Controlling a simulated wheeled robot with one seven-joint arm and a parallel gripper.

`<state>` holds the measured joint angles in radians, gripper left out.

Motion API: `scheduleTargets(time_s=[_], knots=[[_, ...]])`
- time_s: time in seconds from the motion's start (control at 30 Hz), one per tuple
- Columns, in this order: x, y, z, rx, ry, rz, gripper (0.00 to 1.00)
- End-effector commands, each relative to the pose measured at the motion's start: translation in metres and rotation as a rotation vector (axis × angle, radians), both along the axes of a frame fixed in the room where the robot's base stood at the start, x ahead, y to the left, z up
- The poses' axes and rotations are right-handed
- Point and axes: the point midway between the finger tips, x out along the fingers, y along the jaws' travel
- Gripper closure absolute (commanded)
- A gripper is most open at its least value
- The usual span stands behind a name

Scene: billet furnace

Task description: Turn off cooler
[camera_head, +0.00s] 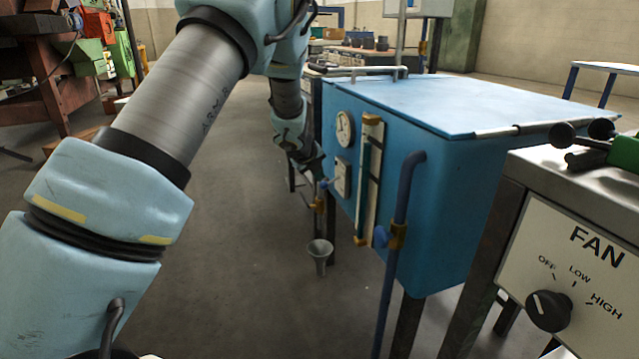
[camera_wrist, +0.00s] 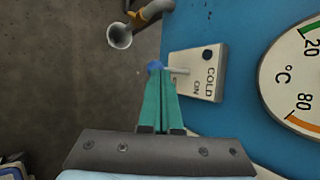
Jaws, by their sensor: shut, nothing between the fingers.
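The cooler is a blue tank (camera_head: 450,180) with a sloping blue lid. A pale switch plate (camera_head: 342,180) sits on its side panel; in the wrist view the plate (camera_wrist: 208,82) reads COLD and ON and has a dark round spot. A short pale lever (camera_wrist: 179,71) sticks out of the plate towards a blue knob (camera_wrist: 155,66). My gripper (camera_head: 316,170) is beside the plate in the head view. In the wrist view its teal fingers (camera_wrist: 157,78) are shut and empty, with their tips overlapping the knob. I cannot tell whether they touch it.
A round dial (camera_head: 344,128) is above the plate. A vertical gauge (camera_head: 369,175) and a blue pipe (camera_head: 396,235) are to its right. A funnel (camera_head: 320,252) is below. A cabinet with a FAN dial (camera_head: 548,310) stands at right. Open floor (camera_head: 230,280) lies before the tank.

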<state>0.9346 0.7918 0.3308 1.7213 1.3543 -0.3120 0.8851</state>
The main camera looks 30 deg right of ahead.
Motion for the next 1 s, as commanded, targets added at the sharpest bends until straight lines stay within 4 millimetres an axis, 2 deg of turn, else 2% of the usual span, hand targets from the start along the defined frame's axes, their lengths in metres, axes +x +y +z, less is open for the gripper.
scheduleTargets(time_s=[0.5, 1.0], knots=[[0.0, 0.0, 0.017, 0.002, -0.001, 0.001, 1.0], [0.0, 0.0, 0.022, 0.002, -0.001, 0.001, 1.0]])
